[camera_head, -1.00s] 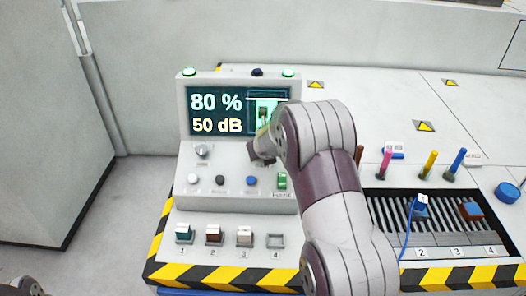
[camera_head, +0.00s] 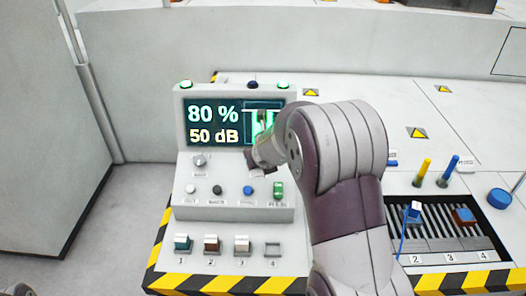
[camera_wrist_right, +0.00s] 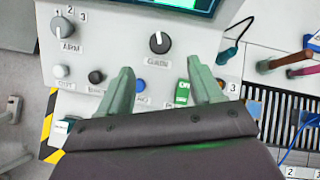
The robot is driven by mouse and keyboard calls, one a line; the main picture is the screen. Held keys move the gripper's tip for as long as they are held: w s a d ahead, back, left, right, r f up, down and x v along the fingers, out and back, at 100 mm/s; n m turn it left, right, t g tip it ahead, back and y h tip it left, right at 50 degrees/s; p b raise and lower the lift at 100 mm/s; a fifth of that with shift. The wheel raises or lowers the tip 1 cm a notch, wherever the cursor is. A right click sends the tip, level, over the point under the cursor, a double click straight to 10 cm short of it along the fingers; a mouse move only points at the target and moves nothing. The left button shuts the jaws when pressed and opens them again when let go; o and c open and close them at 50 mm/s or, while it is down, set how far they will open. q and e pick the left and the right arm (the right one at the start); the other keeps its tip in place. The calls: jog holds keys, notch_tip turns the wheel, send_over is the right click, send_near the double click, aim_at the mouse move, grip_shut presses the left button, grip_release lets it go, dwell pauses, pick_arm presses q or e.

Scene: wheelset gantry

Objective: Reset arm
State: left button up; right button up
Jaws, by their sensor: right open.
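The control console (camera_head: 235,210) stands in the middle of the head view, and its screen (camera_head: 214,123) reads 80 % and 50 dB. My right gripper (camera_head: 258,160) is in front of the console, below the screen. In the right wrist view, its two green fingers (camera_wrist_right: 160,66) are apart with nothing between them. They are over the button row, below the GAIN knob (camera_wrist_right: 159,43). The ARM knob (camera_wrist_right: 63,28), with marks 1 to 3, is at the upper left. A green switch (camera_wrist_right: 182,94) is beside the right finger. My left gripper is not clearly seen.
Numbered coloured switches (camera_head: 212,243) line the console's front. Yellow-black striping (camera_head: 225,285) marks the front edge. Grey floor (camera_head: 120,225) lies open at the left.

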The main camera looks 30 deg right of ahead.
jog(key=v, duration=0.3)
jog(key=shift+s+r+p, duration=0.2)
jog(key=shift+p, duration=0.2)
jog(key=s+a+f+m+g+y+p, duration=0.1)
jog(key=s+a+m, duration=0.6)
jog(key=m, duration=1)
jog(key=s+a+f+m+g+y+p, duration=0.2)
jog(key=s+a+m+g, duration=0.3)
jog(key=s+m, duration=0.7)
jog(key=a+m, duration=0.2)
jog(key=m, duration=0.2)
jog(key=shift+s+f+m+g+p, duration=0.2)
jog(key=shift+f+m+g+p, duration=0.1)
jog(key=shift+m+g+p, duration=0.1)
